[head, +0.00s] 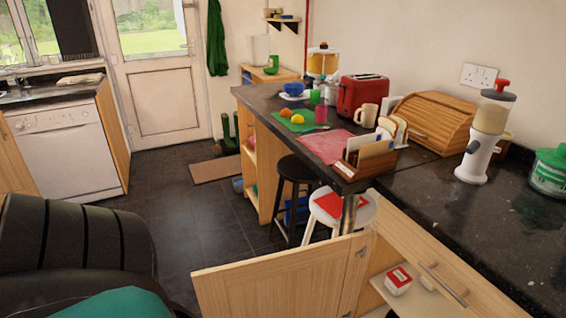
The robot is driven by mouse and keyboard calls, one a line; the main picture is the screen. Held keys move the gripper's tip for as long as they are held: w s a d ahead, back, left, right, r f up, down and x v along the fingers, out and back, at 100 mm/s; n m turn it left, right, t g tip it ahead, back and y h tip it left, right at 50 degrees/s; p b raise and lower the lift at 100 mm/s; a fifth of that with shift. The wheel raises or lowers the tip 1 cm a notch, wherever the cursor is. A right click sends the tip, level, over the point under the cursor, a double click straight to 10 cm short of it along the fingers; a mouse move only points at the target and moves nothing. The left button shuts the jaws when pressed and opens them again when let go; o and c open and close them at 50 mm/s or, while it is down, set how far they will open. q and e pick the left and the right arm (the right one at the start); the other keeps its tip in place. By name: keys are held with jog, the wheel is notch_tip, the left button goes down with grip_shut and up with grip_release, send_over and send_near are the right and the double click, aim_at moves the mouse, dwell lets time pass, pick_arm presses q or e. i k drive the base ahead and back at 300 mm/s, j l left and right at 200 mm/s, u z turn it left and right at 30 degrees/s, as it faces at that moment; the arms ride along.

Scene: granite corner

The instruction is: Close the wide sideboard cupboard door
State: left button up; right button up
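The wide light-wood cupboard door (272,277) stands open at the bottom middle, swung out to the left from the sideboard. Its hinge side is at the right, by the cabinet front, and its lower part is cut off by the picture edge. The sideboard (405,248) has a dark granite top and a drawer front with a metal bar handle (442,284). Below the drawer the cupboard opening shows a red and white box (398,280) inside. Neither of my grippers is in view.
A white stool with a red item (335,205) and a black stool (297,170) stand just behind the door. The counter holds a red toaster (361,96), bread bin (432,122) and grinder (486,140). Dark floor (205,238) is clear left of the stools.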

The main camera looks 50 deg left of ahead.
aim_at(324, 279)
jog(key=k+j+z, duration=0.2)
jog(key=k+j, duration=0.35)
jog(key=j, duration=0.2)
jog(key=k+j+z, duration=0.2)
jog(key=k+j, duration=0.35)
jog(key=k+j+z, duration=0.1)
jog(key=j, duration=0.2)
jog(key=k+j+z, duration=0.1)
jog(key=j, duration=0.2)
jog(key=k+j+z, duration=0.1)
jog(key=k+j, duration=0.1)
jog(key=j, duration=0.25)
jog(key=k+j+z, duration=0.15)
jog(key=j, duration=0.25)
jog(key=k+j, duration=0.1)
jog(key=j, duration=0.25)
jog(key=j+z, duration=0.3)
jog(key=j, duration=0.65)
jog(key=i+j, duration=0.15)
jog(key=j, duration=0.15)
jog(key=i+j+z, duration=0.15)
jog(key=j, duration=0.2)
jog(key=i+j, duration=0.1)
jog(key=j, duration=0.25)
jog(key=i+j+z, duration=0.15)
jog(key=j, duration=0.55)
jog(key=k+j+z, duration=0.15)
jog(key=j, duration=0.25)
